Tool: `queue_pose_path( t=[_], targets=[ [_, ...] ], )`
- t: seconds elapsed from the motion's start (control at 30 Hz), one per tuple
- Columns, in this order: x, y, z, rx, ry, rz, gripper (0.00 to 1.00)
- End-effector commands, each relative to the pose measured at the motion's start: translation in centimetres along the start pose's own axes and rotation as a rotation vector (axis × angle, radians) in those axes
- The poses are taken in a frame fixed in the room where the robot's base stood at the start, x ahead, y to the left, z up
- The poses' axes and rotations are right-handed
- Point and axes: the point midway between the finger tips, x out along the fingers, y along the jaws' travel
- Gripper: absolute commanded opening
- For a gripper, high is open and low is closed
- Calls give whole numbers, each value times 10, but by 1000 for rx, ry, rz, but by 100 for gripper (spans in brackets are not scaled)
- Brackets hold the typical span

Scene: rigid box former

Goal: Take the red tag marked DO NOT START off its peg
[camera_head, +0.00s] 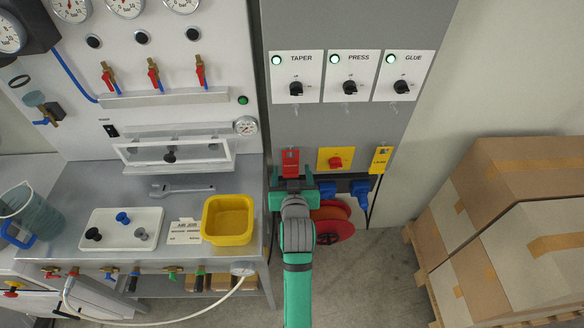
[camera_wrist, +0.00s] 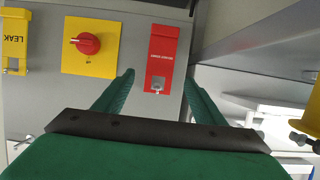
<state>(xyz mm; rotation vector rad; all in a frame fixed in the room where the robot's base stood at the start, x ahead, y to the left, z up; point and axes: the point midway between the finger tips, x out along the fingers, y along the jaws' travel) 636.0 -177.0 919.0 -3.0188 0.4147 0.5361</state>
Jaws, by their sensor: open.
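The red tag (camera_head: 290,161) hangs on the grey cabinet front, left of a red rotary switch on a yellow plate. In the wrist view the red tag (camera_wrist: 162,58) appears upside down, with small white lettering and a metal peg or hook at its hole end. My gripper (camera_head: 292,184) is at the tag's lower part in the head view. In the wrist view my gripper (camera_wrist: 157,75) is open, with its two green fingers on either side of the tag's peg end. Gaps show between the fingers and the tag. Whether the fingertips reach the tag's depth is unclear.
The yellow-plated red switch (camera_head: 336,160) sits close right of the tag. A yellow tag (camera_head: 380,159) hangs farther right. Blue plugs (camera_head: 359,192) and a red-orange reel (camera_head: 333,222) are below. The workbench with a yellow bin (camera_head: 228,220) stands left; stacked cartons (camera_head: 520,220) stand right.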

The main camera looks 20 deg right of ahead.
Motion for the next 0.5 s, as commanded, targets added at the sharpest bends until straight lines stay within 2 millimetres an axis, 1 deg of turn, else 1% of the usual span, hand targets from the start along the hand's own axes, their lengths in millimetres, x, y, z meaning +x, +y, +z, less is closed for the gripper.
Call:
queue_pose_path(
  t=[0.23, 0.4, 0.5],
  targets=[
    [17, 4, 2, 2, 0, 5, 64],
    [41, 7, 5, 3, 0, 8, 64],
    [52, 7, 5, 3, 1, 8, 64]
  ],
)
